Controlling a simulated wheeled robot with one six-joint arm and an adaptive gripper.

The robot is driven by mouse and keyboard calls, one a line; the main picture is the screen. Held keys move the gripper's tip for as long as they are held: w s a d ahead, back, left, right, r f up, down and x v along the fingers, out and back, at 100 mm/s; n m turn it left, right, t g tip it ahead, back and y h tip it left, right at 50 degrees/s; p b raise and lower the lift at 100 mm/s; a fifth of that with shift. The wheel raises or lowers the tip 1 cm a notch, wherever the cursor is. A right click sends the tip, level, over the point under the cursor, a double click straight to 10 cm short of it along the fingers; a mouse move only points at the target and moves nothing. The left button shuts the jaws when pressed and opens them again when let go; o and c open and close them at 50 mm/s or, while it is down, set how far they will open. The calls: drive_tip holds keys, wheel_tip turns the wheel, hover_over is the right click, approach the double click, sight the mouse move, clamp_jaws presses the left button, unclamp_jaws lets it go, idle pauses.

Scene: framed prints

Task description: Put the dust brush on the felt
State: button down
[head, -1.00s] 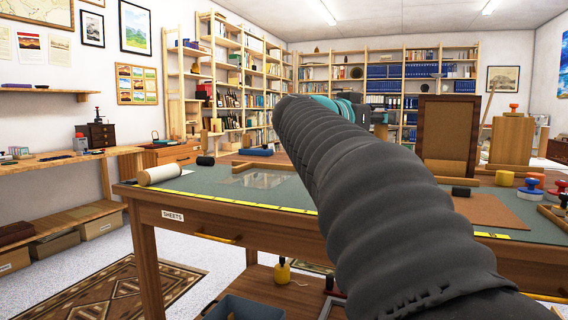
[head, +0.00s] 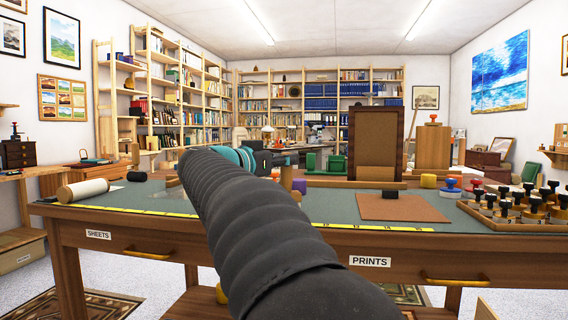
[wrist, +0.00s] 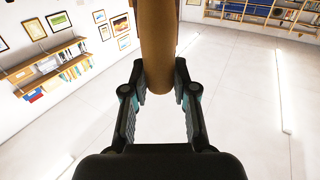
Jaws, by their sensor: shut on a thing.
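My gripper (head: 268,158) is out over the worktable in the head view, partly hidden behind my own dark arm. In the wrist view my gripper (wrist: 161,92) is shut on a brown rounded bar, which looks like the handle of the dust brush (wrist: 157,45). No bristles can be made out. In the head view a short brown piece by the gripper may be part of it.
A brown upright board (head: 375,142) stands behind the sheet. A tray of stamps (head: 520,210) is right of it, with blue and red knobs near. A white roll (head: 83,190) lies at the far left. The green tabletop (head: 150,198) is fairly clear at left.

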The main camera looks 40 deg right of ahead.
drive_tip(key=shift+f, duration=0.1)
drive_tip(key=c, duration=0.9)
unclamp_jaws()
drive_tip(key=shift+a+r, duration=0.2)
drive_tip(key=shift+a, duration=0.2)
drive_tip(key=a, duration=0.3)
drive_tip(key=s+a+p, duration=0.1)
drive_tip(key=a, duration=0.3)
drive_tip(key=s+a, duration=0.1)
drive_tip(key=a, duration=0.3)
